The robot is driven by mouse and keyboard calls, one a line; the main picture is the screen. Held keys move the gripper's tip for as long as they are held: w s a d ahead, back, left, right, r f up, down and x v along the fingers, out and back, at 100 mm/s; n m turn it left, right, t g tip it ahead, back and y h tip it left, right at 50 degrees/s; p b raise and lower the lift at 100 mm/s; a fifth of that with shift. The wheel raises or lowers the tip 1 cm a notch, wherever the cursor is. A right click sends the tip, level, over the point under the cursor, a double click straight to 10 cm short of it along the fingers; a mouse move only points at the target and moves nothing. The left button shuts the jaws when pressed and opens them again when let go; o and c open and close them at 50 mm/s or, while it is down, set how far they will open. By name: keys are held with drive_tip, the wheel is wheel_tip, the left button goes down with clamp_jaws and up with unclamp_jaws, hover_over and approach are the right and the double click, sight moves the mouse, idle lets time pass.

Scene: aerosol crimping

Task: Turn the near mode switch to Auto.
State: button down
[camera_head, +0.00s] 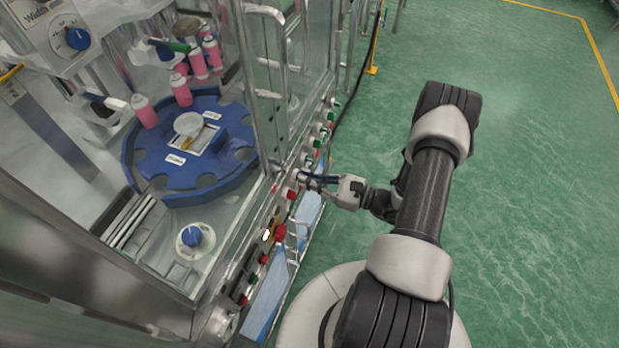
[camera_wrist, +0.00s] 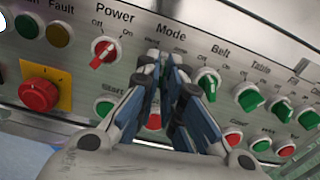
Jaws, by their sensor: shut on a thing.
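The near mode switch sits under the "Mode" label (camera_wrist: 171,30) on the control panel (camera_wrist: 150,18) in the wrist view. My fingers cover its knob and part of its position text, so its setting cannot be read. My gripper (camera_wrist: 166,64) is shut on the mode switch, fingertips against the panel. In the head view my gripper (camera_head: 308,180) reaches from the right to the row of controls on the machine's front edge; the switch is too small to make out there.
A red power switch (camera_wrist: 105,52) is left of my fingers and a green belt switch (camera_wrist: 208,83) close to their right. A red emergency button (camera_wrist: 38,93) on yellow stands lower left. Inside the glass guard is a blue turntable (camera_head: 150,165). Green floor (camera_head: 540,200) is clear.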

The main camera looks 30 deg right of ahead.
drive_tip(key=m, duration=0.7)
idle(0.6)
drive_tip(key=c, duration=1.7)
unclamp_jaws()
drive_tip(key=v, duration=1.2)
